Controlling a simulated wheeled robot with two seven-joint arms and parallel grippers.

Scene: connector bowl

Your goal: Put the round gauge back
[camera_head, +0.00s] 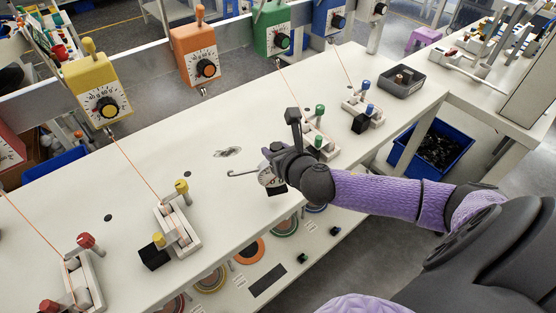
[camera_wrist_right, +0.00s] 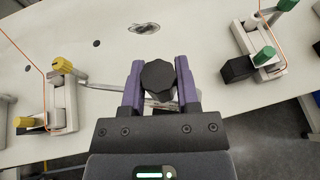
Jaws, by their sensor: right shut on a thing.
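The round gauge (camera_head: 266,177) has a white dial and a metal hook that sticks out to the left. My right gripper (camera_head: 284,158) is shut on it, over the white table near its front edge. In the right wrist view a black knob (camera_wrist_right: 158,76) sits between the purple fingers, and the hooked metal rod (camera_wrist_right: 105,87) extends left below it. Much of the gauge is hidden by the gripper. I cannot tell whether it touches the table (camera_head: 130,190). My left gripper is not in view.
A flat metallic item (camera_head: 228,151) lies behind the gripper. A yellow-knobbed clamp (camera_head: 178,225) stands to the left and a green-knobbed clamp (camera_head: 318,135) to the right. Orange cords rise to coloured dial boxes, including an orange one (camera_head: 196,55). A dark tray (camera_head: 402,80) stands at back right.

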